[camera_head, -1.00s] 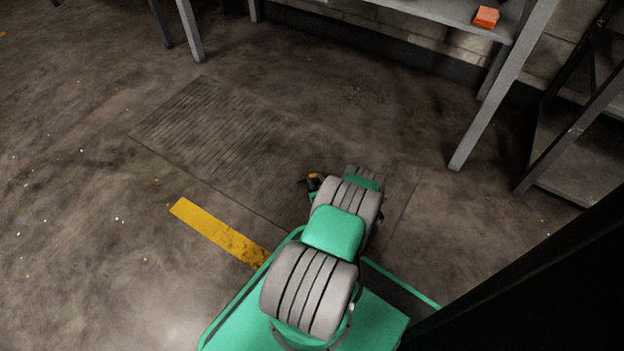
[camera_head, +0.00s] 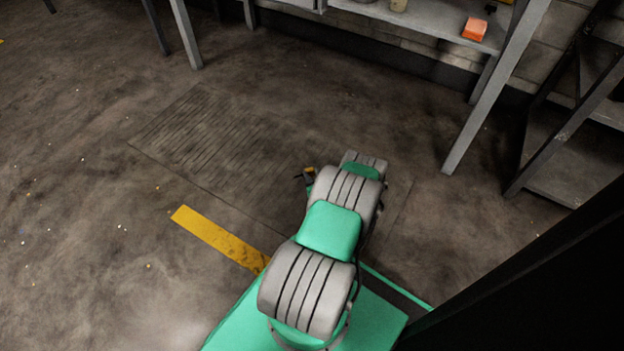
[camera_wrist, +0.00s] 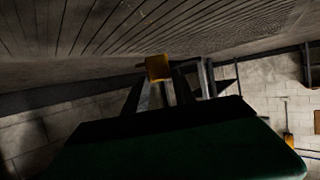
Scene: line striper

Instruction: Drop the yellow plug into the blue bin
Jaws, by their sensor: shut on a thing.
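The yellow plug (camera_wrist: 158,67) shows in the wrist view at the fingertips of my gripper (camera_wrist: 158,78), which is shut on it. In the head view a small bit of yellow (camera_head: 309,170) shows at the dark tip of my gripper (camera_head: 307,177), just left of my arm. My own arm hides most of the gripper there. The plug is off any bench or shelf. The blue bin is not visible in either view.
A grey bench (camera_head: 420,14) stands at the back, with an orange box (camera_head: 475,29) and a small pale container (camera_head: 398,5) on it. A dark rack (camera_head: 560,150) stands at the right. Open concrete floor with a yellow stripe (camera_head: 215,236) lies to the left.

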